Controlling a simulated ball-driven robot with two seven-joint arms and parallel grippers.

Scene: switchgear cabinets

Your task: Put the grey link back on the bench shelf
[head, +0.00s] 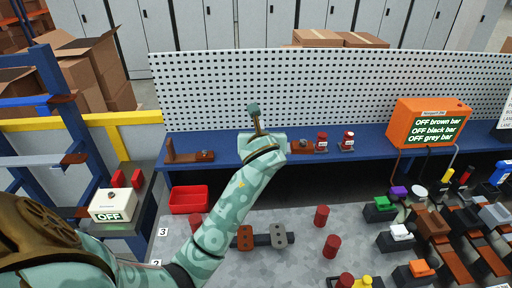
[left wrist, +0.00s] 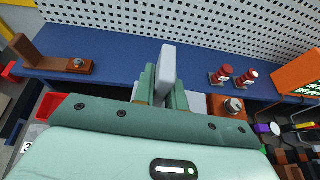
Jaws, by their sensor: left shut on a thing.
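My left gripper (left wrist: 165,88) is shut on the grey link (left wrist: 167,66), which stands up between the green fingers in the left wrist view. In the head view my left arm reaches up across the picture. Its gripper (head: 256,118) is over the blue bench shelf (head: 225,145), and the grey link cannot be made out there. I cannot tell whether the link touches the shelf. The shelf also shows in the left wrist view (left wrist: 120,60), running behind the fingers. My right gripper is not in view.
On the shelf, a brown bracket (head: 187,154) lies left of my gripper, and another brown piece (head: 301,146) and two red-topped items (head: 321,141) (head: 348,140) stand to the right. An orange display box (head: 428,121) is farther right. A white perforated panel (head: 350,85) stands behind.

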